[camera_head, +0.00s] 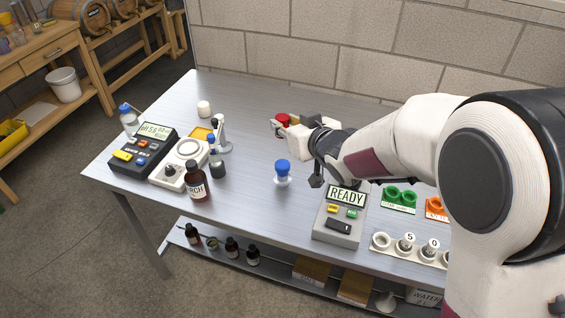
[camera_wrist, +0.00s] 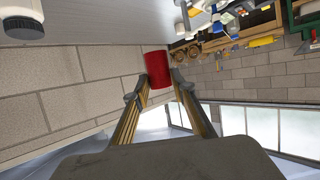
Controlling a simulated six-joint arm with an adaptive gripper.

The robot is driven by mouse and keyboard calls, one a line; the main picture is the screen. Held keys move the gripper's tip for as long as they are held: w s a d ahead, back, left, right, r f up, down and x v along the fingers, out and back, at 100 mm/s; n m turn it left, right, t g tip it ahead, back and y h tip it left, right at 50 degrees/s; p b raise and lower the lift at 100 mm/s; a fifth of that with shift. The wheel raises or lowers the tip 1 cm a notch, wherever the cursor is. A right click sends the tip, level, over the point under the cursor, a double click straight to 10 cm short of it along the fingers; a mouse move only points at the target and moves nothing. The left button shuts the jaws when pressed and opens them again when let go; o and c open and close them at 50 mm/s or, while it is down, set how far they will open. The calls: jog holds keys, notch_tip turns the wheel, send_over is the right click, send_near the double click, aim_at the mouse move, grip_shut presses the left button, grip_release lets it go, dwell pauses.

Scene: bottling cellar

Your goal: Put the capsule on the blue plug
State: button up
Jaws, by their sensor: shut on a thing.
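A red capsule (camera_head: 283,119) is held between the fingertips of my gripper (camera_head: 281,127), above the far middle of the table. In the wrist view the capsule (camera_wrist: 157,68) shows as a red cylinder, and my gripper (camera_wrist: 158,88) is shut on it. The blue plug (camera_head: 283,165) sits on top of a small clear and white piece standing on the table. It is nearer the front than my gripper and apart from the capsule. The wrist view does not clearly show the plug.
A grey device reading READY (camera_head: 341,212) stands right of the plug. A brown bottle (camera_head: 197,182), a scale (camera_head: 180,164) and a pH meter (camera_head: 143,150) stand to the left. Green cups (camera_head: 400,195) and a white rack (camera_head: 408,247) are at the right. The table's back middle is clear.

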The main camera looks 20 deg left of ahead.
dwell(0.4)
notch_tip(320, 180, down, 6)
dwell(0.6)
jog(key=shift+f, duration=0.2)
jog(key=shift+f, duration=1.8)
jog(key=shift+f, duration=0.1)
jog(key=o, duration=0.6)
